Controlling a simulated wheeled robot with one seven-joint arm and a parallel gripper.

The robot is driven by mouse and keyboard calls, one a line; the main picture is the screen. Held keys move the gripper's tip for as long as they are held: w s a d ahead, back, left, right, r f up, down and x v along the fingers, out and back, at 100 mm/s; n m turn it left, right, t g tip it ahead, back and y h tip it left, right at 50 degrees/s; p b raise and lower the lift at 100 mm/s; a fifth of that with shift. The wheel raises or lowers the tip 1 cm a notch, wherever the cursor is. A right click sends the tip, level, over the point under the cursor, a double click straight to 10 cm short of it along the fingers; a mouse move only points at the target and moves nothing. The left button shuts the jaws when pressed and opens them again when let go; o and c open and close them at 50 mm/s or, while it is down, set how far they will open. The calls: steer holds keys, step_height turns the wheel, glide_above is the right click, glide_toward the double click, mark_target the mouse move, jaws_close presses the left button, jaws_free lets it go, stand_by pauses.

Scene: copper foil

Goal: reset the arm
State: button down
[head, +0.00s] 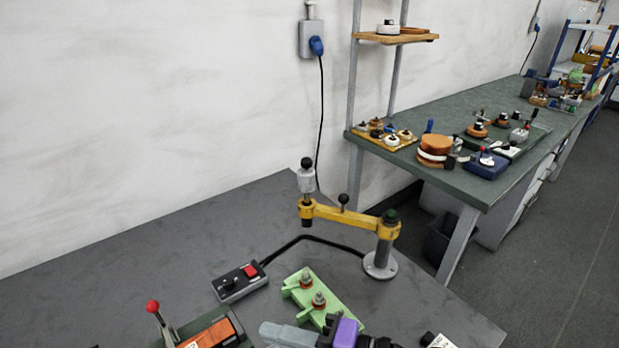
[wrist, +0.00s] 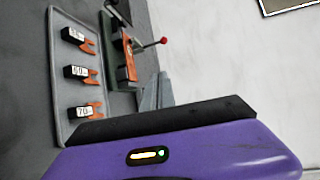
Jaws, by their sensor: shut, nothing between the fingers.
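My gripper (head: 268,331) shows at the bottom of the head view, with grey fingers pointing left and a purple body behind them. Its fingers (wrist: 164,90) also show in the wrist view beyond the purple housing. They are closed together and hold nothing. The gripper is in front of the green fixture (head: 327,302) in the head view, and to the right of the orange device (head: 212,335) with a red-knobbed lever. Most of my arm is out of view.
A yellow swing arm on a post (head: 383,262) stands on the grey bench (head: 130,285). A control box with a red button (head: 240,283) lies left of the fixture. The wrist view shows a grey tray (wrist: 62,105) with labelled tools. The bench's left part is clear.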

steer(key=w+d+t+h, duration=0.1)
steer(key=d+t+h, duration=0.1)
steer(key=d+t, duration=0.1)
steer(key=w+d+f+t+h, duration=0.1)
steer(key=w+d+t+h, duration=0.1)
steer(key=d, duration=0.2)
steer(key=w+d+f+t+h, duration=0.1)
steer(key=w+d+t+h, duration=0.1)
steer(key=d+t+h, duration=0.1)
steer(key=shift+d+m+t, duration=0.3)
steer(key=shift+d+m, duration=0.1)
steer(key=shift+d, duration=0.15)
steer(key=s+d+t+h, duration=0.1)
steer(key=s+d+h, duration=0.1)
steer(key=s+d, duration=0.1)
steer(key=s+d+f+n+h, duration=0.1)
steer(key=s+d, duration=0.2)
steer(key=s+d+t+h, duration=0.1)
steer(key=s+d+h, duration=0.1)
steer(key=s+d, duration=0.1)
steer(key=shift+s+d+f+n+t+h, duration=0.1)
steer(key=shift+d+f+n+t+h, duration=0.2)
steer(key=shift+d, duration=0.1)
steer(key=s+d+n+g+h, duration=0.1)
steer(key=s+d+n, duration=0.1)
steer(key=s, duration=0.9)
steer(key=s+d+n+h, duration=0.2)
steer(key=s, duration=1)
steer(key=shift+r+g, duration=0.35)
steer(key=shift+g, duration=0.05)
